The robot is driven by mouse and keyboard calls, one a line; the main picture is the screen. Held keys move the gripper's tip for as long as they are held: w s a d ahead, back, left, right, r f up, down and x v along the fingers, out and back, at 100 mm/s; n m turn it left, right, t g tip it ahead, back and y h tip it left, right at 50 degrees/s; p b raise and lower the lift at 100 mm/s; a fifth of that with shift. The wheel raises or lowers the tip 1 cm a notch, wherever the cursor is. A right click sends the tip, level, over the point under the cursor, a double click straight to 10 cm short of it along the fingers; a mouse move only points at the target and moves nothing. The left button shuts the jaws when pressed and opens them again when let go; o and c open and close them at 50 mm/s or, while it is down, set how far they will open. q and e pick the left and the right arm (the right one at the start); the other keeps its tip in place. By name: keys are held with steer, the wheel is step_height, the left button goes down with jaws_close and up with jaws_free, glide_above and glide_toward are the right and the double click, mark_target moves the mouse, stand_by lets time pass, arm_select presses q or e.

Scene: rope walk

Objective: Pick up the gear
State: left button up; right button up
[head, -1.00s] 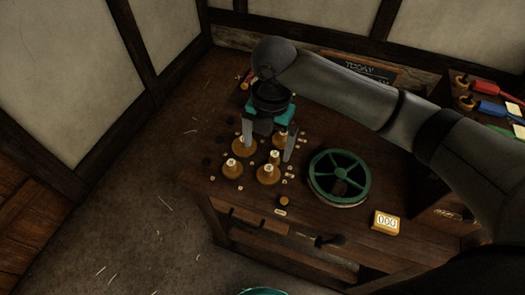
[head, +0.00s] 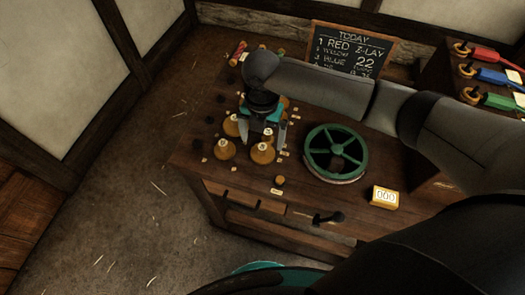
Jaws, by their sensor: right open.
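Several round brass-coloured pieces with pale tops, which look like the gears, stand on the left part of the wooden bench. One gear (head: 262,153) is at the front right of the cluster, another gear (head: 224,150) at the front left, and a third gear (head: 232,127) behind that. My right gripper (head: 263,145) points down over the cluster. It is open, with one finger on each side of the space just behind the front right gear. It hides the pieces at the back, and I cannot tell whether its fingers touch anything. My left gripper is not in view.
A green spoked wheel (head: 336,152) lies right of the cluster. A yellow counter (head: 384,197) reading 000 sits near the front right. A chalkboard (head: 350,49) stands at the back. Red, blue and green handled tools (head: 490,77) are at the right. Small pale tags dot the bench.

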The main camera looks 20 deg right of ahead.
step_height(320, 180, down, 4)
steer(key=shift+s+f+b, duration=0.15)
steer(key=shift+f+b, duration=0.05)
steer(key=shift+b, duration=0.3)
steer(key=shift+c, duration=1.4)
steer(key=shift+r, duration=0.1)
steer(key=c, duration=0.8)
steer(key=shift+c, duration=0.2)
step_height(320, 180, up, 20)
steer(key=f+p, duration=0.1)
steer(key=p, duration=0.3)
step_height(320, 180, up, 5)
steer(key=p, duration=0.6)
glide_above(263, 146)
